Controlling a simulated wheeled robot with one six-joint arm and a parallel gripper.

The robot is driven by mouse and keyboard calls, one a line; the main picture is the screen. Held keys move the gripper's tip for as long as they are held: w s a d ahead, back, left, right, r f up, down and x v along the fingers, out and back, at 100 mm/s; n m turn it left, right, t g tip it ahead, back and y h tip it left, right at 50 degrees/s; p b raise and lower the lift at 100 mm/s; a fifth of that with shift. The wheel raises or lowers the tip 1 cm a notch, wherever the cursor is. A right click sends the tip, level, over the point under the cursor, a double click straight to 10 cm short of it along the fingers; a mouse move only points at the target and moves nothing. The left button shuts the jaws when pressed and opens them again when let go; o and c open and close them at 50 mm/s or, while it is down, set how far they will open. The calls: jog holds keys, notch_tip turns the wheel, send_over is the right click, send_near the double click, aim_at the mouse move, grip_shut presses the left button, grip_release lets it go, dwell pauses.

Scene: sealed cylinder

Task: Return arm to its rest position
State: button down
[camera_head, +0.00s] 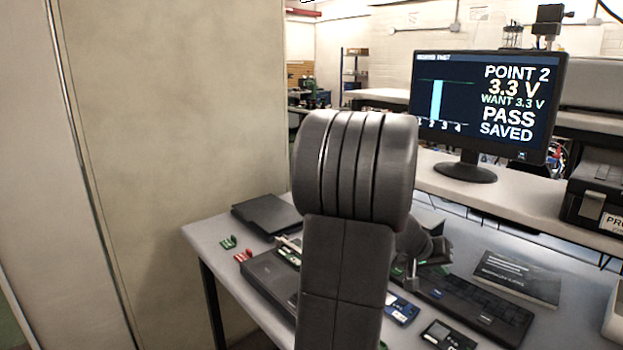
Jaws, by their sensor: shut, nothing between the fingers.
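My arm rises through the middle of the camera_head view, its dark grey links covering the centre of the workbench (222,240). The far end of the arm shows just right of the big link. There my gripper (412,282) points down over the bench, small and partly hidden, and it is shut with nothing in it. It is close to a green circuit board and the black keyboard (480,306); I cannot tell whether it touches anything.
A monitor (487,105) on a rear shelf reads "POINT 2, 3.3 V, PASS, SAVED". A black laptop-like case (267,215), small green and red parts, a blue meter (401,309) and a dark booklet (515,279) lie on the bench. A tall beige panel (170,130) stands left.

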jog(key=shift+s+f+b, duration=0.15)
jog(key=shift+f+b, duration=0.4)
jog(key=shift+b, duration=0.4)
jog(key=shift+d+r+p, duration=0.1)
jog(key=shift+r+p, duration=0.35)
jog(key=shift+p, duration=1.35)
jog(key=shift+p, duration=0.85)
